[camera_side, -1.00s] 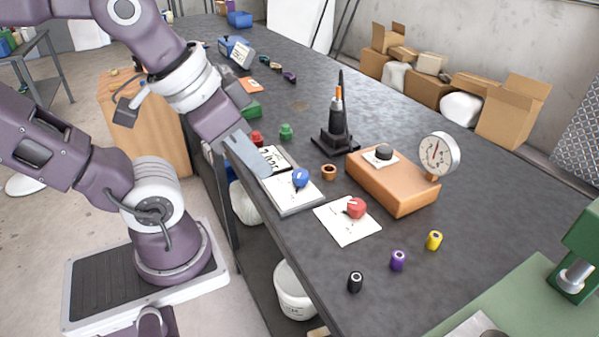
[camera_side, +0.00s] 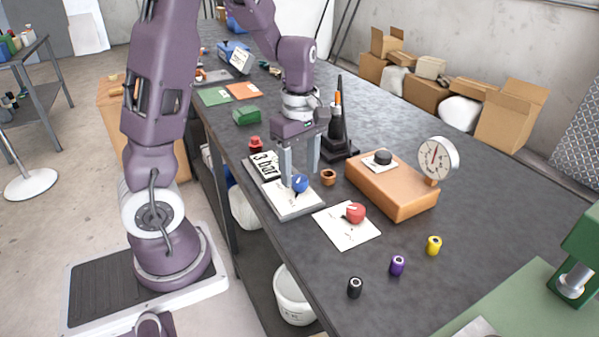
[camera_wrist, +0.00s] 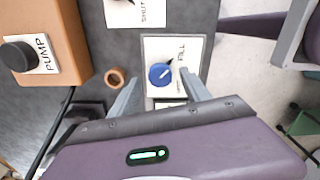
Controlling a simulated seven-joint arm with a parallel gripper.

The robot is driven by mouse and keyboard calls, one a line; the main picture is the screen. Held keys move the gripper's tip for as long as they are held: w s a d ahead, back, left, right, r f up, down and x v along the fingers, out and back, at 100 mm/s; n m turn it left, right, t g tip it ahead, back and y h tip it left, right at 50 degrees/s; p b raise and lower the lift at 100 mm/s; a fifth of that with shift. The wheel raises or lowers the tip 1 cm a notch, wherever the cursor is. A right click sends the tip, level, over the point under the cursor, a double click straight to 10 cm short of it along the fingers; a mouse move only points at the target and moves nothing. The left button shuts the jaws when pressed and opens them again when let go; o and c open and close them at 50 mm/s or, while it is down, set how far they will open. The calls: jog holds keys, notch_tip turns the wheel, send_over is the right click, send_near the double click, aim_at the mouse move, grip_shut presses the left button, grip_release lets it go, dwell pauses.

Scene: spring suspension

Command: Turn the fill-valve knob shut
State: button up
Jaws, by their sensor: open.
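The blue fill-valve knob (camera_side: 300,183) stands on a pale plate (camera_side: 292,205) near the table's front edge. In the wrist view the blue knob (camera_wrist: 161,74) has a dark pointer aimed up and right, on a plate (camera_wrist: 188,48) marked FILL. My gripper (camera_side: 301,172) points down just above and around the knob, fingers apart. In the wrist view my gripper's fingers (camera_wrist: 160,86) flank the knob's lower side with gaps; no contact is visible there.
A "3 bar" card (camera_side: 265,166) lies behind the plate. A red knob (camera_side: 355,212) sits on a white card to the right. An orange pump box (camera_side: 392,190) with a gauge (camera_side: 438,158), a small copper ring (camera_side: 328,177) and a black spring stand (camera_side: 338,130) are close by.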

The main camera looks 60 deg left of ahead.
jog(key=shift+f, duration=0.7)
grip_shut()
jog(key=shift+m, duration=0.3)
jog(key=m, duration=0.3)
jog(key=shift+m, duration=0.4)
jog(key=m, duration=0.4)
jog(key=shift+m, duration=0.3)
jog(key=m, duration=0.4)
jog(key=shift+m, duration=2.4)
